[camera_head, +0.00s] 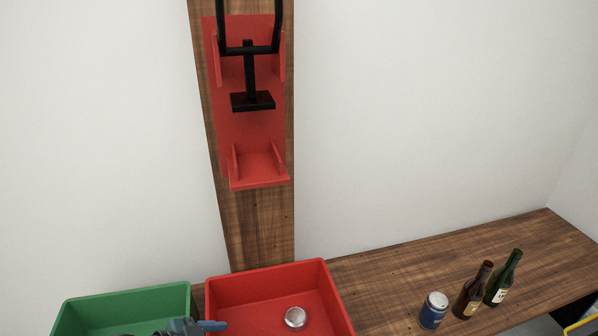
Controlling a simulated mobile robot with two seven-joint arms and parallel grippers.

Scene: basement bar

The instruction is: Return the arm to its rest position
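A small part of my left gripper (205,326), blue-grey, shows at the bottom edge, in front of the green bin and the left wall of the red bin. Only a finger and some dark parts beside it are visible. The rest is cut off by the frame, so I cannot tell whether it is open or shut. My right gripper is not in view.
A red wall-mounted press (235,125) with a black handle (249,50) hangs on a wooden board. Below stand a green bin (125,303) and a red bin (265,278) holding a flat silver disc (295,317). A blue can (433,311), brown bottle (473,291) and green bottle (503,279) stand right on the wooden counter (400,275).

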